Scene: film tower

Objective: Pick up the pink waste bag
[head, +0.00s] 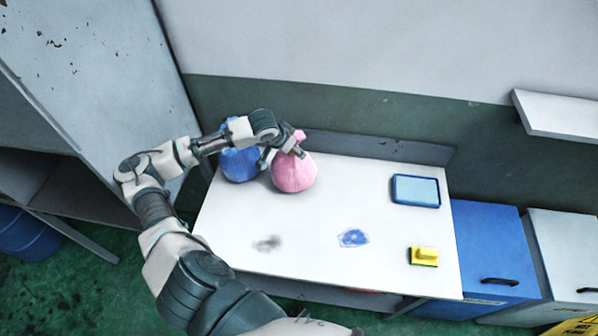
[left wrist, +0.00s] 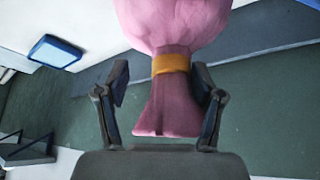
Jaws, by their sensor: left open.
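The pink waste bag (head: 294,174) stands on the back part of the white table (head: 330,205). In the left wrist view its round body (left wrist: 172,22) is at the top, with an orange tie around the neck and the flared pink top below it. My left gripper (head: 282,155) is at the top of the bag. In the left wrist view its two fingers (left wrist: 160,92) are open, one on each side of the bag's neck, with a visible gap on the left side. My right gripper is in neither view.
A blue bag (head: 240,164) stands just left of the pink one, partly behind my arm. A blue tray (head: 416,190), a yellow sponge (head: 423,256), a blue stain (head: 353,238) and a dark smudge are on the table. A wall rises behind; blue (head: 490,255) and grey bins stand right.

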